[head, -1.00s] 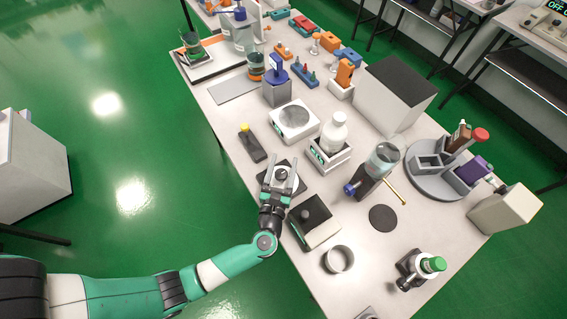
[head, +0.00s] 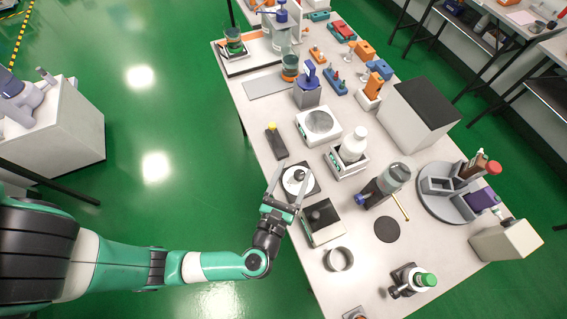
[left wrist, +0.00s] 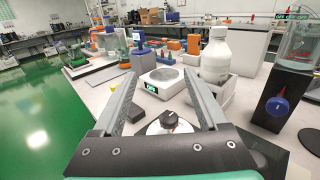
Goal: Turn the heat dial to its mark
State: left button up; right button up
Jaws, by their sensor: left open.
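The heat dial (head: 298,175) is a dark knob on a round white face, set on a dark square plate near the table's front edge. In the left wrist view the knob (left wrist: 170,119) shows low between the fingers, with a light line on its top; I cannot make out how that line sits against a mark. My left gripper (head: 295,173) is open and empty, its two grey fingers spread to either side over the dial. In the left wrist view the fingers (left wrist: 159,76) reach out past the knob, seemingly above it. My right gripper is not in view.
A dark-topped block (head: 320,221) stands close beside the gripper. A small black device with a yellow button (head: 276,140), a white scale (head: 319,124) and a white bottle (head: 353,144) are near. A ring (head: 338,259) lies at the front.

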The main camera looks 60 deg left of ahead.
pick_arm(q)
jog(key=s+d+r, duration=0.2)
jog(key=s+d, duration=0.1)
jog(key=s, duration=0.1)
jog(key=shift+s+r+p, duration=0.15)
jog(key=shift+s+p, duration=0.25)
jog(key=shift+p, duration=0.05)
